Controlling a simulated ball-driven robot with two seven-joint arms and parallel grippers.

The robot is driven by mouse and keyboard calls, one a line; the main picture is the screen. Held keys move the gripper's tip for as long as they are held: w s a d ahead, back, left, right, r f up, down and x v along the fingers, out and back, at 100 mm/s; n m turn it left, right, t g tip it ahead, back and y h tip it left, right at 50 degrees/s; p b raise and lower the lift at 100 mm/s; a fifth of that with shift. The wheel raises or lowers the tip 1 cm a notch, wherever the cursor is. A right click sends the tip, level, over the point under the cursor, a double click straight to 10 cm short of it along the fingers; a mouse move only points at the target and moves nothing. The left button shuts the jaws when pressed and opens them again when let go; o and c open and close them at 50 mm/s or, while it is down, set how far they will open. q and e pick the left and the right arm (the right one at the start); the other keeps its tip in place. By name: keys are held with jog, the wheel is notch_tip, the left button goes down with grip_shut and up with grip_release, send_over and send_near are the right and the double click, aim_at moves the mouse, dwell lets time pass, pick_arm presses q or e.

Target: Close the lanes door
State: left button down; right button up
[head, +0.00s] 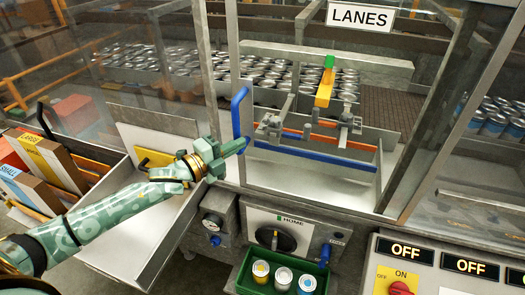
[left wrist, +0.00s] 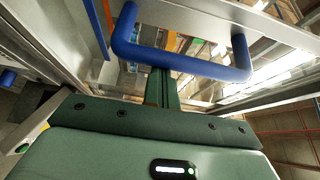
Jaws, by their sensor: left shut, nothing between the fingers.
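The LANES sign (head: 361,16) hangs above a clear, metal-framed bay. A blue U-shaped handle (head: 240,112) stands upright at the bay's left edge, by a grey metal post. The same handle looms large in the left wrist view (left wrist: 185,66). I cannot tell from the clear panels how far the lanes door stands open. My left gripper (head: 240,147) is shut and empty, close to the handle's lower end. In the left wrist view its fingers (left wrist: 160,82) reach toward the handle's loop; contact is unclear. My right gripper is out of view.
Inside the bay are blue and orange rails (head: 314,158) and many cans behind. Below are a HOME dial panel (head: 278,232) and a green tray (head: 277,272) with three cans. An open metal drawer (head: 125,232) lies under my left arm. OFF switches (head: 405,250) stand at right.

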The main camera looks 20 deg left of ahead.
pick_arm(q)
jog(key=a+b, duration=0.1)
jog(key=a, duration=0.7)
jog(key=shift+s+a, duration=0.2)
jog(key=shift+s, duration=0.1)
